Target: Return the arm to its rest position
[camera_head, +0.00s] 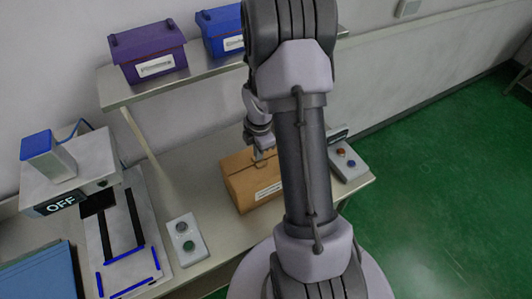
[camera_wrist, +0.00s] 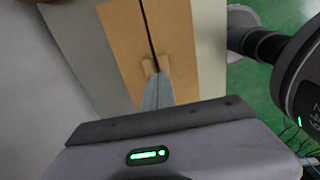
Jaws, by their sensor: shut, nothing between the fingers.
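My arm rises in front of the head camera and hides part of the bench. My gripper (camera_head: 264,154) is at the top of a brown cardboard box (camera_head: 256,186), near its back edge, shut and with nothing in it. I cannot tell whether it touches the box. In the wrist view my gripper (camera_wrist: 155,68) points at the box top (camera_wrist: 124,42), close to the dark seam between its flaps. The box sits upright on the bench with a white label on its front.
A machine (camera_head: 72,172) reading OFF stands at the left. A two-button box (camera_head: 187,240) and another button box (camera_head: 347,160) flank the cardboard box. A purple bin (camera_head: 148,50) and a blue bin (camera_head: 222,30) stand on the shelf (camera_head: 185,76). Green floor (camera_head: 440,170) at right is clear.

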